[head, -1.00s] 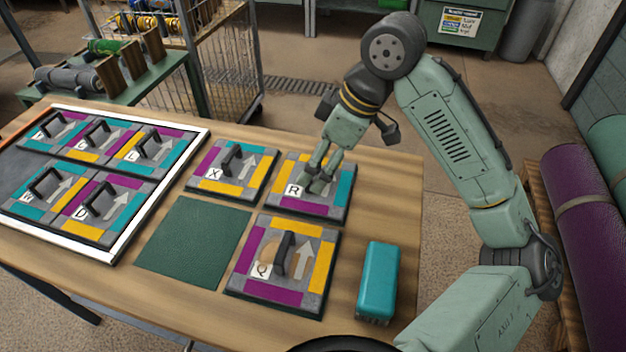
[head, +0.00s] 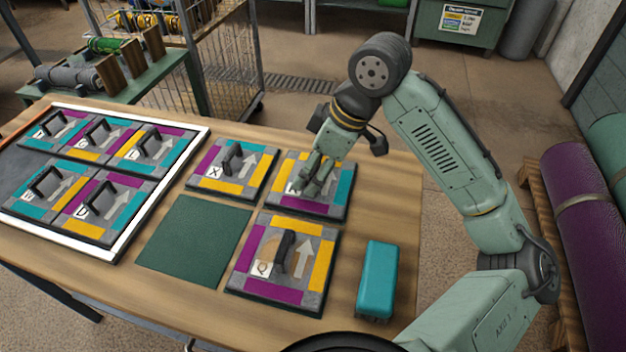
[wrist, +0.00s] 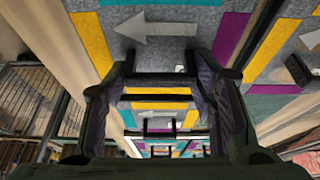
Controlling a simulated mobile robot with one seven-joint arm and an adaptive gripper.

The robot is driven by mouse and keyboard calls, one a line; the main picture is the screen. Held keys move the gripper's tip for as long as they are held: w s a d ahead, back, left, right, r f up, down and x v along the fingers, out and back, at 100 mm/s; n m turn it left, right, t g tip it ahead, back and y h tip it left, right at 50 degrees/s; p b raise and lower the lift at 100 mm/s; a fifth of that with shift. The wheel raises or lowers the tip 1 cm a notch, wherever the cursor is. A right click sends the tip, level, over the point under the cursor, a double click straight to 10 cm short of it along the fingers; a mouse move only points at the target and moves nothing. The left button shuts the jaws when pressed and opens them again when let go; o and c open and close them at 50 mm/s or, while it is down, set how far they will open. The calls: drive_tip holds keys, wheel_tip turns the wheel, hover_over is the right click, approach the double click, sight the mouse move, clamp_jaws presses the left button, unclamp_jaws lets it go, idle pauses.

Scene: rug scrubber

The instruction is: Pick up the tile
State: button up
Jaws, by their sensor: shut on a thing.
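The tile (head: 306,206) under my gripper is a grey square with purple, teal and yellow edge strips, at the table's back right. My gripper (head: 306,189) is shut on this tile's handle and covers most of its label, which read R earlier. In the wrist view the dark handle bar (wrist: 166,80) lies between the two fingers (wrist: 165,110), and the tile's grey face with its arrow (wrist: 150,27) fills the top. I cannot tell for sure whether the tile is clear of the table. Tile X (head: 230,168) lies left of it, and tile Q (head: 283,262) lies in front.
A white-framed tray (head: 150,210) at the left holds several similar handled tiles. A green mat (head: 195,240) lies between the tray and tile Q. A teal block (head: 378,278) stands right of tile Q. Bare wood (head: 385,200) shows at the table's right side.

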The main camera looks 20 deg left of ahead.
drive_tip(key=c, duration=0.5)
drive_tip(key=shift+o, duration=0.2)
